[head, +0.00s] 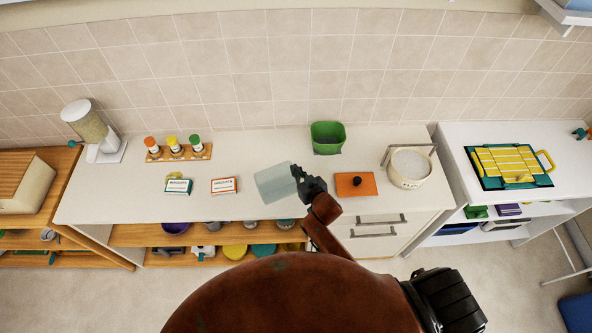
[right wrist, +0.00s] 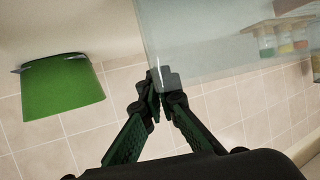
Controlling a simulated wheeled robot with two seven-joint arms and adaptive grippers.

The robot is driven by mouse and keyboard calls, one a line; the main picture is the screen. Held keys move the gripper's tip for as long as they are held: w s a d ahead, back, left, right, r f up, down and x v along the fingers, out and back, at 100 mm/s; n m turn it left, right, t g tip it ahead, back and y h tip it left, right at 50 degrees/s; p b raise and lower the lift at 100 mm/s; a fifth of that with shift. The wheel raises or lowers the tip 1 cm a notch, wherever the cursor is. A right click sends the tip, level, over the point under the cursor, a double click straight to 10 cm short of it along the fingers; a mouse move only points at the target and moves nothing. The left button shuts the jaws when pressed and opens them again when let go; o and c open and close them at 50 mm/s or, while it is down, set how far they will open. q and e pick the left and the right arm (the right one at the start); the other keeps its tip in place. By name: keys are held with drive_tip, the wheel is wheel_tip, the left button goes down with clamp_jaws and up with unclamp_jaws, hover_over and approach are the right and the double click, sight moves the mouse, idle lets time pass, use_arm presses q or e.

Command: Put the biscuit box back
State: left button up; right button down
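A clear, pale-blue box (head: 272,183) is tilted over the middle of the counter, and its see-through wall (right wrist: 200,45) fills the upper middle of the right wrist view. My right gripper (head: 299,180) is at its right side; in the right wrist view its fingertips (right wrist: 160,82) are closed together on the box's wall edge. An orange-bordered white label or pack (head: 224,185), seemingly reading "biscuits", lies left of the box. A similar teal-bordered one (head: 178,187) lies further left. An orange lid with a black knob (head: 356,184) lies right of my gripper. My left gripper is not seen.
On the counter (head: 240,150) stand a green bin (head: 327,147), a pot (head: 407,181), a rack of shakers (head: 180,153) and a dispenser (head: 88,122). Shelves with dishes are below. A yellow-and-teal tray (head: 512,164) is at right.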

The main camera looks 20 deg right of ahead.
drive_tip(key=c, duration=2.2)
unclamp_jaws()
drive_tip(key=shift+f, duration=0.1)
drive_tip(key=shift+o, duration=0.2)
drive_tip(key=shift+r, duration=0.2)
drive_tip(key=v, duration=1.2)
